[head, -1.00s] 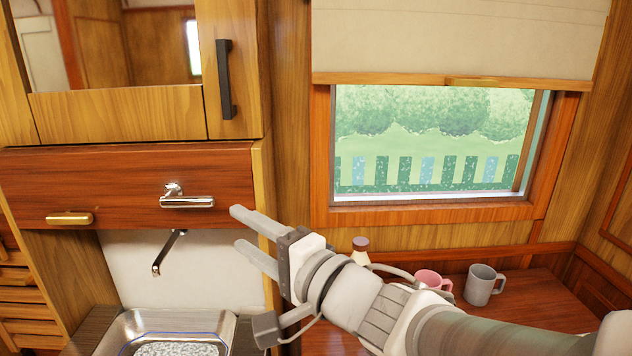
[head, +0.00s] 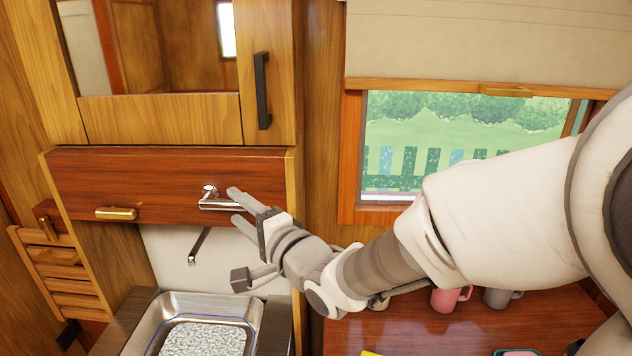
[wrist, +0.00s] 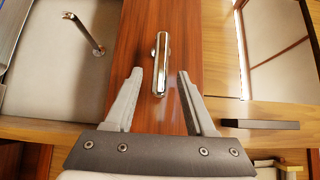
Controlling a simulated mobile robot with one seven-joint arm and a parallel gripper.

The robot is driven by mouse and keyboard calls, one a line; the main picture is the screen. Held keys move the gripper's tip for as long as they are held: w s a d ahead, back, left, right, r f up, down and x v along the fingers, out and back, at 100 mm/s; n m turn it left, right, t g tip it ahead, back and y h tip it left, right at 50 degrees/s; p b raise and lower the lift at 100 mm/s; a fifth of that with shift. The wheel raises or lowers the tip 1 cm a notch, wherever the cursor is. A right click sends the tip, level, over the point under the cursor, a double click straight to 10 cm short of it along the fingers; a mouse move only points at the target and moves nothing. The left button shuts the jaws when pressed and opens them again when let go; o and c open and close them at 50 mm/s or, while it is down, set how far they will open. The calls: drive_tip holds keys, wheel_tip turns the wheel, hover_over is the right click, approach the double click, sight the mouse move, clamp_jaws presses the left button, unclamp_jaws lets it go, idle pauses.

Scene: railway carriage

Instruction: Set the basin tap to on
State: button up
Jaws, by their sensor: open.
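The basin tap's chrome lever (head: 220,203) sits on the reddish wood panel above the basin, lying horizontal in the head view. It also shows in the wrist view (wrist: 160,66), between and just beyond my fingertips. The dark spout (head: 199,246) hangs below the panel over the steel basin (head: 255,312); it also shows in the wrist view (wrist: 85,36). My gripper (head: 236,208) is open and empty, its fingers pointing at the lever's right end. In the wrist view (wrist: 160,76) the fingers stand either side of the lever, apparently without touching it.
A brass handle (head: 116,213) is on the same panel, left of the lever. A cabinet with a black handle (head: 263,91) is above. A pink mug (head: 448,299) and a grey mug (head: 499,298) stand on the table at right, below the window.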

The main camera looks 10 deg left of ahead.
drive_tip(key=shift+x, duration=1.3)
clamp_jaws()
idle(0.5)
